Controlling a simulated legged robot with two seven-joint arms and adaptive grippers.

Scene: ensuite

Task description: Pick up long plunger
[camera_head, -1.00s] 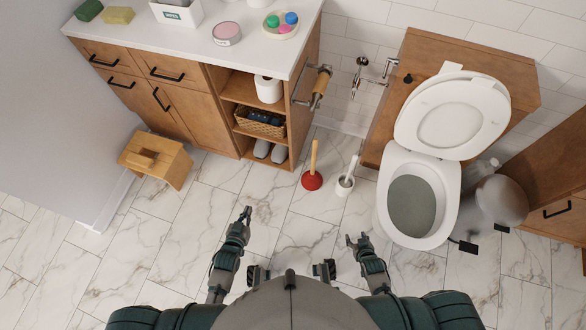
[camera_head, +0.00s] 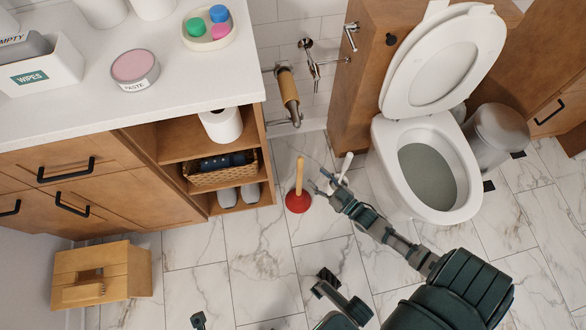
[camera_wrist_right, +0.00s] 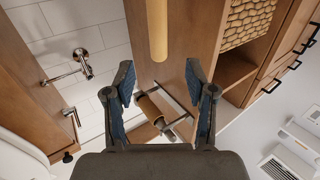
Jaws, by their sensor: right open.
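The long plunger (camera_head: 298,185) stands upright on the tiled floor, with a red rubber cup and a light wooden handle. My right gripper (camera_head: 320,181) is open and empty, just right of the plunger's handle in the head view. In the right wrist view the wooden handle (camera_wrist_right: 157,30) shows at the top centre, beyond the spread fingertips (camera_wrist_right: 160,80) and not between them. A dark part at the bottom edge of the head view (camera_head: 198,320) may be my left gripper; its jaws cannot be made out.
A white brush handle (camera_head: 346,164) stands right behind my right gripper, partly hidden. The toilet (camera_head: 425,170) is to the right. The cabinet (camera_head: 165,150) and paper holder (camera_head: 290,95) stand behind. A wooden stool (camera_head: 102,275) is at left.

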